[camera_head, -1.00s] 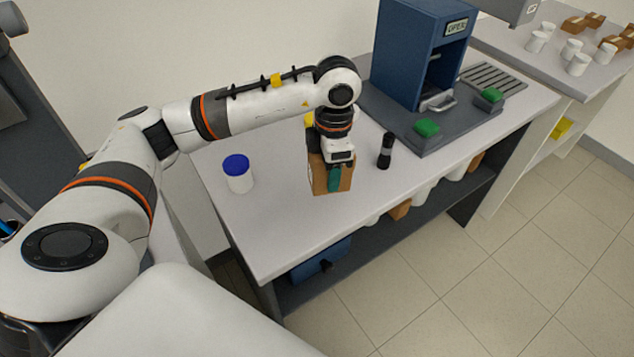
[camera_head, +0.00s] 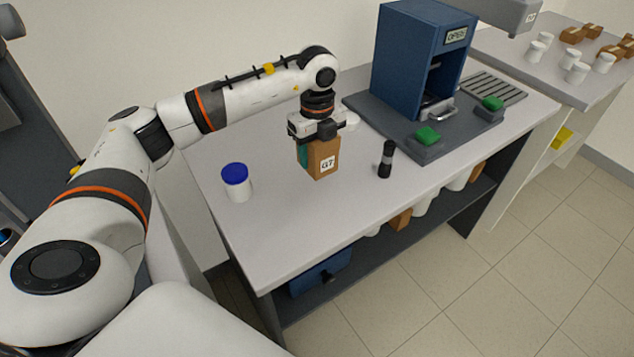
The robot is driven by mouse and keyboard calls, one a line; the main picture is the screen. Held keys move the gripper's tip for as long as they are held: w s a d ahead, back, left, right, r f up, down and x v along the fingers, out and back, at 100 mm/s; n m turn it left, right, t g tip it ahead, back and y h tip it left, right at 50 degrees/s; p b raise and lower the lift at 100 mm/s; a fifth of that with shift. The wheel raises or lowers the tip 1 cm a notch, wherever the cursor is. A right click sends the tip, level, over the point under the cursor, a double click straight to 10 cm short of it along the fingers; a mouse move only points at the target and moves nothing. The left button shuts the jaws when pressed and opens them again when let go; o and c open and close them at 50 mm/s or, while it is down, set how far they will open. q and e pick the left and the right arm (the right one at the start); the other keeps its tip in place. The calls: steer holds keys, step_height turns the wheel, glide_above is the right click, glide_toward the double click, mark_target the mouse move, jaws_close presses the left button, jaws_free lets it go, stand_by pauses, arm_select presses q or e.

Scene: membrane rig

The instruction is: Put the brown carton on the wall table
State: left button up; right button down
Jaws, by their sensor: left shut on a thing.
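The brown carton (camera_head: 326,164) hangs upright in my left gripper (camera_head: 318,146), in the middle of the head view. A white label reading G7 is on its front face. The gripper points down and is shut on the upper part of the carton, with a green patch showing at the left side. The carton is over the light grey tabletop (camera_head: 290,222) that stands along the wall. I cannot tell whether its bottom touches the top. My right gripper is not in view.
A blue-lidded white jar (camera_head: 237,182) stands left of the carton and a black cylinder (camera_head: 386,159) right of it. A blue machine (camera_head: 412,65) on a grey base fills the back right. Another table (camera_head: 548,75) holds white jars and cartons. The front tabletop is clear.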

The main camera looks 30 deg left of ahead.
arm_select(q)
step_height(320, 180, down, 4)
steer(key=shift+f+p, duration=0.2)
steer(key=shift+p, duration=0.2)
step_height(320, 180, down, 3)
steer(key=shift+f+p, duration=0.1)
steer(key=shift+p, duration=0.3)
steer(key=shift+f, duration=0.15)
steer(key=shift+f, duration=0.1)
steer(key=o, duration=1)
steer(key=shift+o, duration=0.2)
